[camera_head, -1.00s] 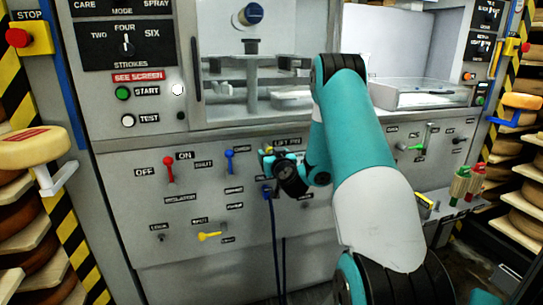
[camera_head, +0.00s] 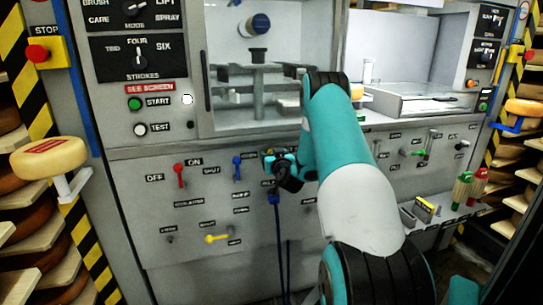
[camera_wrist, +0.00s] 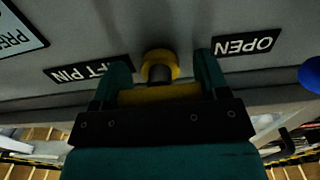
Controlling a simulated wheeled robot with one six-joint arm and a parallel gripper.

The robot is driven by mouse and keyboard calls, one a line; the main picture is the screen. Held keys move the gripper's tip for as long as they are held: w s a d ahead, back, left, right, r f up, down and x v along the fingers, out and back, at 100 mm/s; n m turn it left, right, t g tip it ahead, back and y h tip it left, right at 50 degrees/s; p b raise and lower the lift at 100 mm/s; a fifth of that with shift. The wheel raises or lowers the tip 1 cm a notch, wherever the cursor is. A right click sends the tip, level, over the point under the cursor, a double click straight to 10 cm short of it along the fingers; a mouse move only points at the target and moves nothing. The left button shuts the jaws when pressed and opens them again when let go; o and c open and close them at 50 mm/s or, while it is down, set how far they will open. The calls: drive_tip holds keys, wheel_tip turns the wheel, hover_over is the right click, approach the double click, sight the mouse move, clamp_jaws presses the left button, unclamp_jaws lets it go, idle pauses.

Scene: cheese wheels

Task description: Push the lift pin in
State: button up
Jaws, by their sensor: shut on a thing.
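The lift pin shows in the wrist view as a yellow crossbar (camera_wrist: 160,93) on a short dark shaft, with a round yellow collar against the grey panel. My gripper (camera_wrist: 163,80) is shut on the crossbar, one green finger on each side. The partly covered "LIFT PIN" label (camera_wrist: 88,72) is left of it, an "OPEN" label (camera_wrist: 244,45) right. In the head view my gripper (camera_head: 270,157) is at the panel, right of the blue lever, and my arm hides much around it. How deep the pin sits I cannot tell.
Close by on the panel are a red lever (camera_head: 180,175), a blue lever (camera_head: 237,166) and a yellow lever (camera_head: 217,238). A blue cable (camera_head: 277,235) hangs just below my gripper. A cheese wheel (camera_head: 48,158) on a bracket stands at left.

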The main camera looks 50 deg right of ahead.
drive_tip(key=o, duration=1.3)
drive_tip(key=shift+w+d, duration=0.1)
drive_tip(key=shift+s+a+f+b, duration=0.15)
drive_tip(key=shift+s+a+b, duration=0.1)
drive_tip(key=shift+b, duration=0.2)
drive_tip(key=b+v, duration=1.5)
drive_tip(key=v, duration=0.1)
drive_tip(key=shift+s+a, duration=0.2)
drive_tip(key=shift+s, duration=0.1)
